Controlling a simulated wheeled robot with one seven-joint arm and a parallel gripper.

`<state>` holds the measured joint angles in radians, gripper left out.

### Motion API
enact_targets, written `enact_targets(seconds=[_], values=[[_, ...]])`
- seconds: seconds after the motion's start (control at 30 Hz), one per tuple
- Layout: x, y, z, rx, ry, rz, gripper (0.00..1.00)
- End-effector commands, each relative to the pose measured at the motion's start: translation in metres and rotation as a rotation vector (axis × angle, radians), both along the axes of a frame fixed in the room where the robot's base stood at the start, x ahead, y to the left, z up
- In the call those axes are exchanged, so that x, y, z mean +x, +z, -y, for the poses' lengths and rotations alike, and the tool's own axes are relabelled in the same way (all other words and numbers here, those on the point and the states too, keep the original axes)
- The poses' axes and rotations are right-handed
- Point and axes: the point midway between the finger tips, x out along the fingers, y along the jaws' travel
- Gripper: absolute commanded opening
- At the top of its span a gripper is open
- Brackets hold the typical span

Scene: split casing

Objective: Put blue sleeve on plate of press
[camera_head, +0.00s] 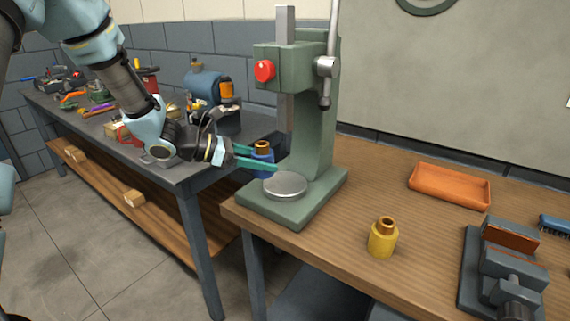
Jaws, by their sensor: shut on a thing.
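The blue sleeve (262,154) is a short blue cylinder with a copper-coloured top. My gripper (262,160) comes in from the left with its green fingers shut on the sleeve. The sleeve is upright, behind and left of the press plate in the picture, and partly hidden by a finger. The green press (318,130) stands on the wooden bench. Its round grey plate (285,184) is bare, and the press ram is above it. I cannot tell the exact gap between sleeve and plate.
A yellow sleeve (382,238) stands on the wooden bench (340,225) right of the press. An orange tray (449,187), a vise (505,270) and a blue brush (555,225) are farther right. A dark workbench (95,128) with several tools is at left.

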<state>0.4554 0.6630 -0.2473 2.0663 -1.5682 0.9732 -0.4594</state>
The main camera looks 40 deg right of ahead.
Motion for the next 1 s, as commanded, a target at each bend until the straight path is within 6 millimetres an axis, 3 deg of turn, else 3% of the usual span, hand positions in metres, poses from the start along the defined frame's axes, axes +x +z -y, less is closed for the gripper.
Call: enact_targets(seconds=[0.13,0.5,0.77,1.0], values=[[-0.011,0.003,0.026,-0.003,-0.002,-0.001,0.00],[-0.024,0.003,0.056,-0.003,-0.003,0.000,0.00],[-0.022,-0.028,0.054,-0.002,0.001,-0.001,0.00],[-0.022,-0.034,0.054,-0.003,0.001,0.000,0.00]])
